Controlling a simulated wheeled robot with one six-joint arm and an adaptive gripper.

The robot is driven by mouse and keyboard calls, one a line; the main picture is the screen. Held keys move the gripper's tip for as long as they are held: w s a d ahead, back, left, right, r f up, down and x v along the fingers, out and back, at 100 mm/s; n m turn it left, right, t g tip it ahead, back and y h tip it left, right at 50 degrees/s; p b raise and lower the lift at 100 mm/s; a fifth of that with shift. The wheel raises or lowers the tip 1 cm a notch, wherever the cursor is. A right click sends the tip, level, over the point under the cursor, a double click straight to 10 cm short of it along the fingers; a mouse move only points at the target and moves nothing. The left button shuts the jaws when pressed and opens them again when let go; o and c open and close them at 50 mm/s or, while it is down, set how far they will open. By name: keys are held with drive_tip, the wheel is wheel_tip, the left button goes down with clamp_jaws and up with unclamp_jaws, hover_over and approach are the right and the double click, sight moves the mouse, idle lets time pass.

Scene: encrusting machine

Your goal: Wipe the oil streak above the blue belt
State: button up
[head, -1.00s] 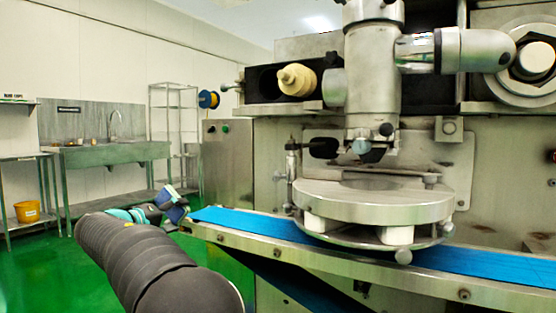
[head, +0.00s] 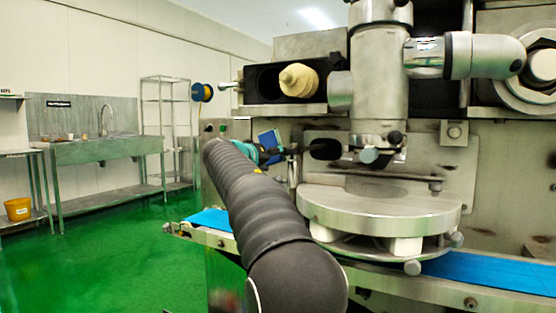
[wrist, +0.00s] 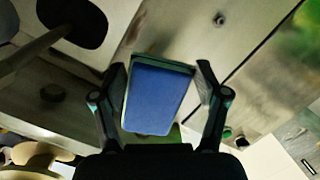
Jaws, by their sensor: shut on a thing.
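My gripper (wrist: 161,100) is shut on a blue-and-green pad (wrist: 160,97), which sits between the two dark fingers in the wrist view. In the head view the pad (head: 268,138) shows as a small blue patch beyond my arm, in front of the machine's steel face and left of the black knob. I cannot tell whether the pad touches the steel. The blue belt (head: 480,271) runs below the round steel plate. Its left end (head: 208,218) also shows, and my arm hides part of it. I cannot make out an oil streak clearly; my arm covers part of the panel.
The black knob (head: 322,149) on a rod is close right of the pad. The round steel plate (head: 380,209) stands over the belt. A cream nozzle (head: 299,80) juts out above. Green floor (head: 120,255) on the left is clear, with a sink (head: 105,150) behind.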

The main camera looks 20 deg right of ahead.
drive_tip(key=shift+r+p+x, duration=0.25)
drive_tip(key=shift+p+x, duration=0.5)
drive_tip(key=shift+x, duration=0.25)
drive_tip(key=shift+r+p+x, duration=0.25)
drive_tip(key=shift+p+x, duration=0.5)
drive_tip(key=shift+x, duration=0.25)
drive_tip(key=shift+p+x, duration=0.45)
drive_tip(key=shift+x, duration=0.55)
drive_tip(key=shift+w+a, duration=0.1)
drive_tip(key=shift+p+x, duration=0.5)
drive_tip(key=shift+x, duration=0.4)
